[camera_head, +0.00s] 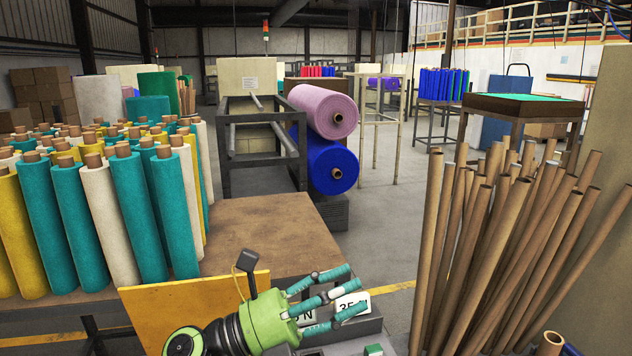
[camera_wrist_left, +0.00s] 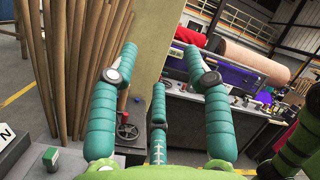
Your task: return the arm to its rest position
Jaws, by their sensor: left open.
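My left gripper (camera_head: 348,288) has a lime-green palm and teal segmented fingers. It comes in at the bottom of the head view, beside an orange-yellow board (camera_head: 185,308). Its fingers point right, spread apart, and nothing shows between them. In the left wrist view the open fingers (camera_wrist_left: 160,66) reach upward, with free space between them. My right gripper does not show clearly in either view.
Upright teal, white and yellow felt rolls (camera_head: 130,210) crowd the brown table (camera_head: 270,232) at left. Many cardboard tubes (camera_head: 490,235) stand at right. Pink (camera_head: 318,108) and blue (camera_head: 330,170) rolls hang on a rack behind. Grey floor (camera_head: 385,220) lies open between table and tubes.

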